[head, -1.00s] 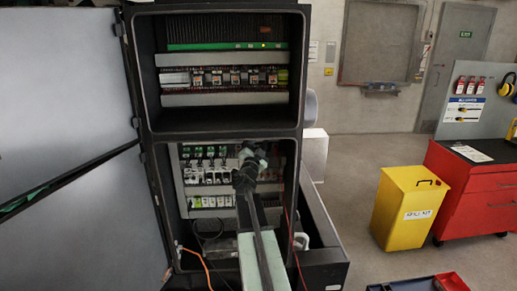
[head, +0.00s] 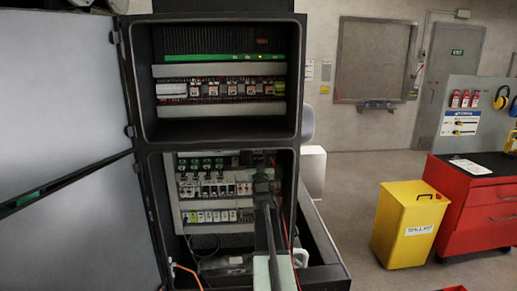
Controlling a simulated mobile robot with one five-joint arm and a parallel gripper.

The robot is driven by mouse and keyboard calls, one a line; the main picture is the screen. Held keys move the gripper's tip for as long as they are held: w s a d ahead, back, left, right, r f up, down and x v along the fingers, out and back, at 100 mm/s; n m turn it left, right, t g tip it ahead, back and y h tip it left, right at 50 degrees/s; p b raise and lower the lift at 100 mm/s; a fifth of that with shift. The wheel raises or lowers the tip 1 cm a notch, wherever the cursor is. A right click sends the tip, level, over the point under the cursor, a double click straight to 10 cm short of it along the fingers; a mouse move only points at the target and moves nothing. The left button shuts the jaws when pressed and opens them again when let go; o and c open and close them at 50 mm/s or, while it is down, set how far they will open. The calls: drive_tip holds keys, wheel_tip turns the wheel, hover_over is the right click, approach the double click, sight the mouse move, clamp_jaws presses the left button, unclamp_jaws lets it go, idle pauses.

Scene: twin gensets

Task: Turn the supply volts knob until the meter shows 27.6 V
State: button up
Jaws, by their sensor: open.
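The open cabinet (head: 148,185) holds an upper bay and a lower bay of electrical gear. My gripper (head: 262,168) is in front of the right part of the lower bay, beside the rows of breakers and green-topped modules (head: 205,163). It is small and dark here; its jaws are open, and I see nothing held. My arm hides part of the lower bay behind it. I cannot pick out the supply volts knob or the meter, and no voltage reading is legible.
Open cabinet doors (head: 65,90) stand on the left. Orange and red wires (head: 186,268) hang at the lower bay. A yellow bin (head: 403,225) and a red tool cabinet (head: 475,205) stand right, with clear floor between the bin and the dark machine base (head: 325,245).

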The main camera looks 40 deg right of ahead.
drive_tip(key=x, duration=0.2)
drive_tip(key=shift+w+d+r, duration=0.1)
drive_tip(key=shift+w+d, duration=0.15)
clamp_jaws()
drive_tip(key=shift+a, duration=0.1)
drive_tip(key=shift+m+g+h, duration=0.3)
drive_tip(key=shift+m, duration=0.2)
unclamp_jaws()
drive_tip(key=shift+s, duration=0.1)
